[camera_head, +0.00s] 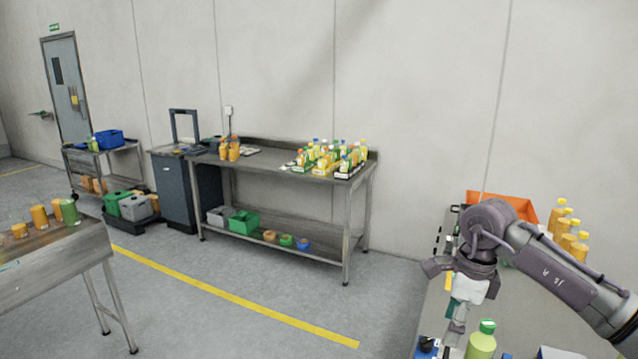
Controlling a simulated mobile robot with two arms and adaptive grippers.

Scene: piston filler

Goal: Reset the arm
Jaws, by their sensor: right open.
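My right arm comes in from the right edge and reaches over the worktable at the lower right. My right gripper (455,318) hangs at its end, pointing down, open. It is just left of and behind a green-capped bottle (481,342) at the bottom edge. I cannot tell whether the gripper touches anything. My left arm and gripper are not in view.
Several yellow bottles (565,230) and an orange bin (535,212) stand behind my right arm. A steel table (275,165) with bottles stands at the wall. A metal table (60,262) with orange containers is at left. The floor between is clear.

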